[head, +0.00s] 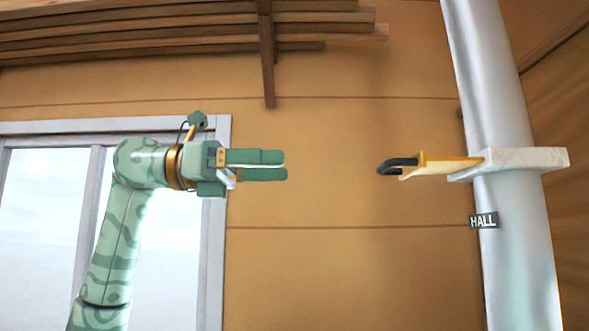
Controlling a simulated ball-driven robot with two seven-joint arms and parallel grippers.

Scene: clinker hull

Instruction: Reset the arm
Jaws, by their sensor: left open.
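My left gripper (285,166) points right with its two green fingers level, one above the other, and a narrow gap between them. It is open, with nothing between the fingers. To its right, across a clear gap, a yellow arm-like piece (440,165) with a dark curved end (398,164) sticks out leftward from a pale block (525,162) on a grey post. The dark end faces my gripper and does not touch it. The yellow piece is roughly level. My right gripper is not in view.
The thick grey post (495,80) stands at the right, with a small sign reading HALL (483,221) below the block. A window (40,220) is behind my left arm. Planks (150,32) lie on a bracket (266,60) high up. The space before the tan wall (320,270) is clear.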

